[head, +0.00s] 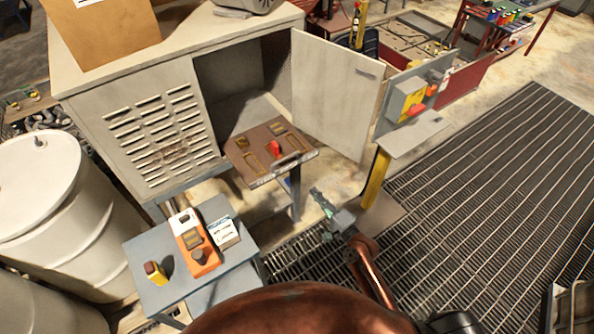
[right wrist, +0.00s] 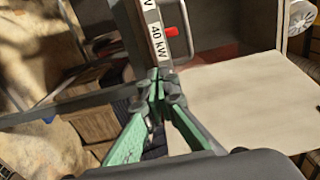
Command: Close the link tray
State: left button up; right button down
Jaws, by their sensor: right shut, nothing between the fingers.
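The link tray (head: 262,165) is brown, with brass-coloured links and a red knob on top. It sticks out of the open grey cabinet (head: 150,120), with its labelled front edge towards me. My right gripper (head: 318,196) has green fingers and is in front of and below the tray's front edge in the head view. In the right wrist view the fingers (right wrist: 158,78) are shut and empty, with their tips close to the tray's front strip (right wrist: 155,30) marked "40 KW". I cannot tell whether they touch it. My left gripper is not in view.
The cabinet door (head: 335,95) stands open right of the tray. A yellow post (head: 375,180) with a grey plate is further right. A small grey table (head: 150,250) holds an orange device (head: 193,245) and boxes. White drums (head: 45,190) stand left. Floor grating (head: 470,190) is open at right.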

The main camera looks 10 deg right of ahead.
jog(key=p, duration=0.1)
send_near(292, 166)
jog(key=p+x, duration=0.1)
jog(key=x, duration=0.4)
jog(key=shift+w+f, duration=0.1)
jog(key=shift+w, duration=0.15)
jog(key=shift+w+a, duration=0.25)
jog(key=shift+w, duration=0.35)
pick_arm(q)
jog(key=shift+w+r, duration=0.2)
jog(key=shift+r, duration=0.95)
pick_arm(e)
jog(key=shift+w, duration=0.15)
